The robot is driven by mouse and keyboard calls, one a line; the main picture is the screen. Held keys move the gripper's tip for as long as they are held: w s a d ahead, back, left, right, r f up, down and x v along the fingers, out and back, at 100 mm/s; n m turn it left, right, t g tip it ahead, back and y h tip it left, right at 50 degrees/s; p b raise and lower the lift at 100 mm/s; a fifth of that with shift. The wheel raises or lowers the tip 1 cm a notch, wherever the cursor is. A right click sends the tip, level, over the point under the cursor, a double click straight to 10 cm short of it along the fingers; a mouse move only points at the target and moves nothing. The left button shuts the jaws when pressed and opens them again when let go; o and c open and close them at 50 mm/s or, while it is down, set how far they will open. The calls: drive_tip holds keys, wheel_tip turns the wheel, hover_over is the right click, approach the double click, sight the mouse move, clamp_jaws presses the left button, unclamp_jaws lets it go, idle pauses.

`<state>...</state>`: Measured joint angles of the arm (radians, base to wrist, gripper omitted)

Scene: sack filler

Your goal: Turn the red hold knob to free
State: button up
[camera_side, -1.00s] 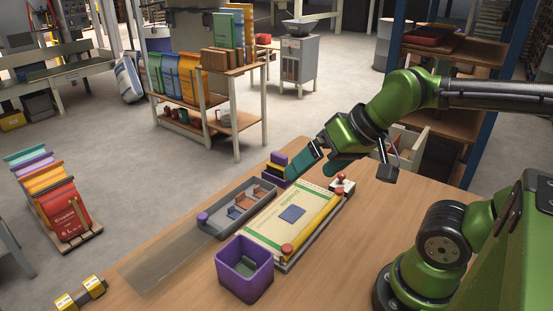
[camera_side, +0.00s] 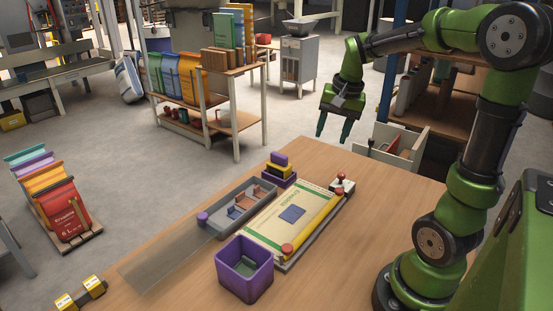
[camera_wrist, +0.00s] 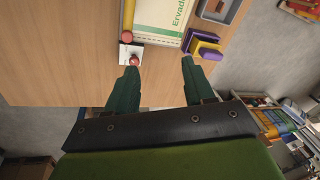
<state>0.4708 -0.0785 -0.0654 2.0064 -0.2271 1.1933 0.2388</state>
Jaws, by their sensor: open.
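A red knob (camera_side: 340,177) stands on a small white plate (camera_side: 347,186) at the far right end of the sack tray. It also shows in the wrist view (camera_wrist: 134,60), close to the tip of one finger in the picture. My gripper (camera_side: 334,134) is open and empty, fingers pointing down, raised above the table's far edge and apart from the knob. It also shows in the wrist view (camera_wrist: 160,62). A second red round piece (camera_side: 287,249) sits at the near end of the tray. The knob's setting cannot be read.
A purple bin (camera_side: 244,285) stands at the table's front. A grey tray (camera_side: 212,228) with parts lies left of the sack. Purple and yellow blocks (camera_side: 279,168) stand near the knob. The wooden table (camera_side: 400,197) is clear to the right.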

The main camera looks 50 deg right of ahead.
sight(342, 174)
drive_tip(key=d+m+g, duration=0.3)
drive_tip(key=d+m, duration=0.4)
drive_tip(key=d, duration=0.2)
drive_tip(key=f, duration=1.6)
drive_tip(key=shift+s+f, duration=0.2)
drive_tip(key=shift+f, duration=0.1)
drive_tip(key=shift+c, duration=0.3)
clamp_jaws()
